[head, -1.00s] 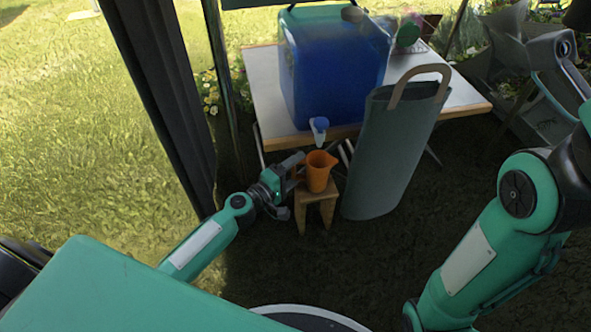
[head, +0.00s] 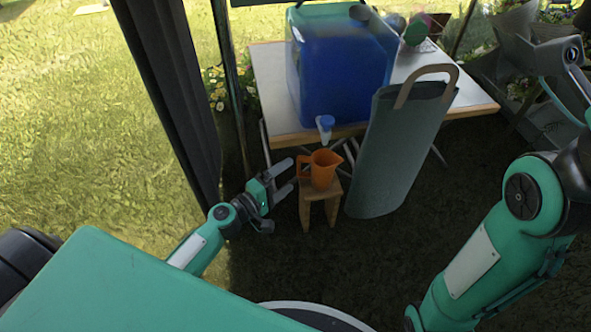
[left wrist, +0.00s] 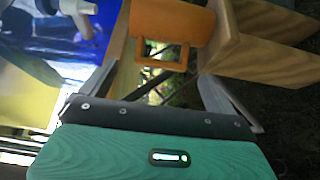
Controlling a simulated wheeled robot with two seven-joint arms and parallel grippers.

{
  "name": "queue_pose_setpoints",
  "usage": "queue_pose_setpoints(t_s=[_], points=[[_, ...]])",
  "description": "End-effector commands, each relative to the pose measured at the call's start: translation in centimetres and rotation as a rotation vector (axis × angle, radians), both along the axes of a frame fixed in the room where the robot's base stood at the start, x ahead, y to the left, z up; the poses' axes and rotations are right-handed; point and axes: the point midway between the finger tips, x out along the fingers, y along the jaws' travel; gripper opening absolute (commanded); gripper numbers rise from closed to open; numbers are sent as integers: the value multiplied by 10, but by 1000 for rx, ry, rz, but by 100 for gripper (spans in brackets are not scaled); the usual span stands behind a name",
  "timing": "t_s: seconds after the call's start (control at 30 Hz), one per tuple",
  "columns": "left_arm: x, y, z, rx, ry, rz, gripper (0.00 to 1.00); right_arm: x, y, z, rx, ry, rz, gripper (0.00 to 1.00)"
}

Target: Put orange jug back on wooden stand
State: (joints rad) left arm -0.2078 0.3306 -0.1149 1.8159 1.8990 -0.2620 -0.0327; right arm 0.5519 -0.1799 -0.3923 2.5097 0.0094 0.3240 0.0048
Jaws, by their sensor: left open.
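The orange jug (head: 323,171) stands upright on the small wooden stand (head: 320,199), below the tap of the blue container. Its handle faces left, toward my left gripper. My left gripper (head: 287,176) is open and empty, just left of the jug and apart from it. In the left wrist view the jug (left wrist: 172,24) shows at the top centre with its handle toward the camera, and the wooden stand (left wrist: 260,50) is at the right. The open fingers (left wrist: 165,100) lie to either side below the handle. My right gripper is not in view.
The blue water container (head: 343,75) with its white-and-blue tap (head: 326,126) stands on the table (head: 268,85) behind the jug. A tall grey-green bag (head: 398,150) stands close to the right of the stand. A dark pole and curtain (head: 165,80) rise at the left.

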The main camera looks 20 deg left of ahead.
Motion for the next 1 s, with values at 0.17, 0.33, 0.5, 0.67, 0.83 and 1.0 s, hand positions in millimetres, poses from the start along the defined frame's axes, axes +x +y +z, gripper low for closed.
queue_pose_setpoints(t_s=[0.17, 0.33, 0.5, 0.67, 0.83, 1.0], points=[[-28, 13, 0, -1, 2, 1, 92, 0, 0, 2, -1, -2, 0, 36], [-45, 21, 0, -1, 0, 1, 92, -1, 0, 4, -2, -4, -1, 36], [-52, 25, 0, 0, 0, 1, 92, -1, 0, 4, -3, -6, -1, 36], [-52, 25, 0, 1, 0, 0, 92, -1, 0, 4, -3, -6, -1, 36], [-52, 25, 0, 0, -1, 0, 92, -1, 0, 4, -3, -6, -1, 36], [-52, 25, 0, 0, -1, 0, 92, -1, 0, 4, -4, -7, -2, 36]])
